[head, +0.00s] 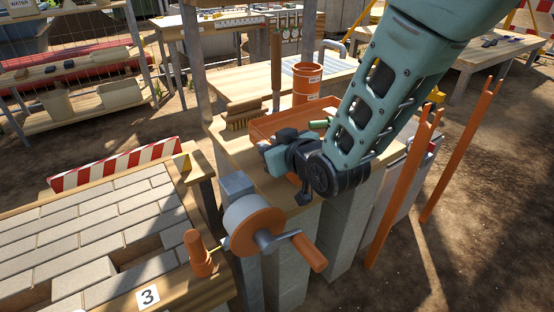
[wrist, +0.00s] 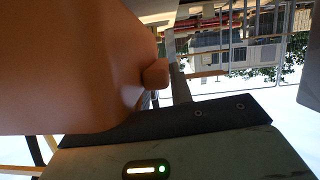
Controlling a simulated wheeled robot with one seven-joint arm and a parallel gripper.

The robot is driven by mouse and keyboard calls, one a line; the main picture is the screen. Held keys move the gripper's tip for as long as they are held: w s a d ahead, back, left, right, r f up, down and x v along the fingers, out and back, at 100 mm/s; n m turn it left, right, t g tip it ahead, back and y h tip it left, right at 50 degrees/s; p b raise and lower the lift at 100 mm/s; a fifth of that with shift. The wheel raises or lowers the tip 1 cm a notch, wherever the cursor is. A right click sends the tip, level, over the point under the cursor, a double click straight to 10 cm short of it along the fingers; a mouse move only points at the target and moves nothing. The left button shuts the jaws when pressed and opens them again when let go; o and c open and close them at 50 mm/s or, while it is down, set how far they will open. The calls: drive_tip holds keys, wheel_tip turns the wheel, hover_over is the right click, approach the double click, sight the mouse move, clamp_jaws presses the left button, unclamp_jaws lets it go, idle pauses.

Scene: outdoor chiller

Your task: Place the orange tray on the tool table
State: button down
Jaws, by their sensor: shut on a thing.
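The orange tray (head: 262,127) is at the wooden bench top in the middle of the head view, partly hidden by my arm. My gripper (head: 283,158) is at its near edge and shut on it. A large orange surface, seemingly the tray, fills the left of the wrist view (wrist: 70,70). A small green-tipped item (head: 318,124) shows at the tray. I cannot tell whether the tray rests on the bench or is just above it. A table with a ruler and tools (head: 245,22) stands at the back; another with dark tools (head: 500,42) stands at the back right.
A brush (head: 243,115) and an orange pot (head: 307,82) stand close behind the tray. An orange reel with a crank (head: 255,225) is in front. A paving bench marked 3 (head: 148,296) is at left. Orange posts (head: 400,195) stand at right, with open ground beyond.

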drive_tip(key=shift+f, duration=1.9)
drive_tip(key=c, duration=1.2)
unclamp_jaws()
drive_tip(key=shift+f+b, duration=0.1)
drive_tip(key=shift+b, duration=0.2)
drive_tip(key=shift+c, duration=0.2)
drive_tip(key=p+v, duration=1.1)
drive_tip(key=v, duration=0.1)
drive_tip(key=shift+p, duration=0.3)
